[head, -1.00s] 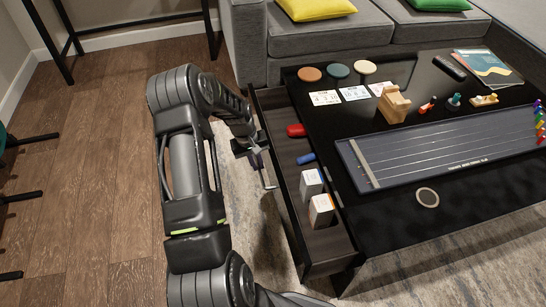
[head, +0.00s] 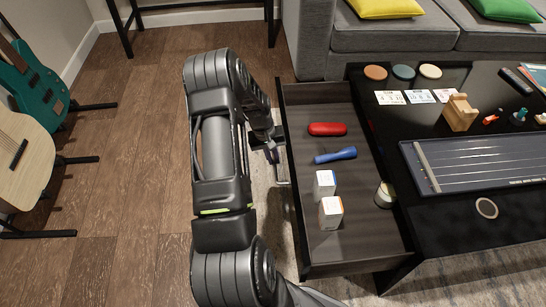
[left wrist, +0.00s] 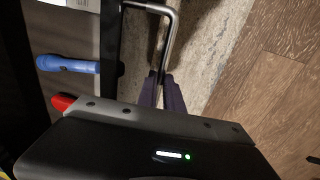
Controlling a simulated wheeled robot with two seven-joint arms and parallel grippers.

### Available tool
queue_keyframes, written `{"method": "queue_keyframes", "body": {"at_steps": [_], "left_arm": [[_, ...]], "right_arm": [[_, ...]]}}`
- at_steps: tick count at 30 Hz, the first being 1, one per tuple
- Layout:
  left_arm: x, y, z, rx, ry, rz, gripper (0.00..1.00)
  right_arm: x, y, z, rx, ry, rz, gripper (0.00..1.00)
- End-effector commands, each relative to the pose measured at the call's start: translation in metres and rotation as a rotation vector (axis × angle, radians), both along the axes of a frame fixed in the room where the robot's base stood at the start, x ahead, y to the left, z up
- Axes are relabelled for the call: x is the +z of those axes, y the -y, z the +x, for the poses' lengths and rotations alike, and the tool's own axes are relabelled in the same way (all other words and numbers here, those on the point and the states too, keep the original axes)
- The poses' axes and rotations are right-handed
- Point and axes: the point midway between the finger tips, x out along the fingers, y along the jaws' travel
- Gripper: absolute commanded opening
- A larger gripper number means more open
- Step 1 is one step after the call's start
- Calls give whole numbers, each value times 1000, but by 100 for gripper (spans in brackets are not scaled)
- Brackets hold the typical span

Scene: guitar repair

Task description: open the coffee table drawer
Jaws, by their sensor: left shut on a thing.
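The coffee table (head: 460,225) is black, and its drawer (head: 352,246) is pulled well out on the left side. In the drawer lie a red case (head: 327,129), a blue tool (head: 335,155), two small white boxes (head: 331,212) and a round tin (head: 385,195). My left gripper (head: 280,165) is at the drawer's outer front, shut on the metal bar handle. In the left wrist view the handle (left wrist: 172,30) runs down between the gripper's fingertips (left wrist: 160,85). My right gripper is not in view.
On the tabletop are coasters (head: 403,72), cards (head: 419,96), a wooden block (head: 460,112) and a long grey stringed board (head: 480,160). A grey sofa (head: 400,40) stands behind. Guitars (head: 25,155) stand at the left. The wooden floor (head: 125,190) between is clear.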

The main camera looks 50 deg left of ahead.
Motion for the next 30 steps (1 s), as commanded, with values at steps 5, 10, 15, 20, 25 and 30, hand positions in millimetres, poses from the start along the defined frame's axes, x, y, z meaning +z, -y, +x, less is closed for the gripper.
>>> {"method": "queue_keyframes", "body": {"at_steps": [5,10,15,20,25,30], "left_arm": [[0,0,0,0,0,0,0],[0,0,0,-1,0,0,24],[0,0,0,-1,0,0,32],[0,0,0,-1,0,0,32],[10,-1,-1,0,1,2,32],[35,-4,-4,0,2,3,32]], "right_arm": [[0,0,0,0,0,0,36],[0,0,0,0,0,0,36],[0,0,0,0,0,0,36],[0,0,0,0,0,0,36],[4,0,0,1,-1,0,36],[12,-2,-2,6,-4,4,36]]}}
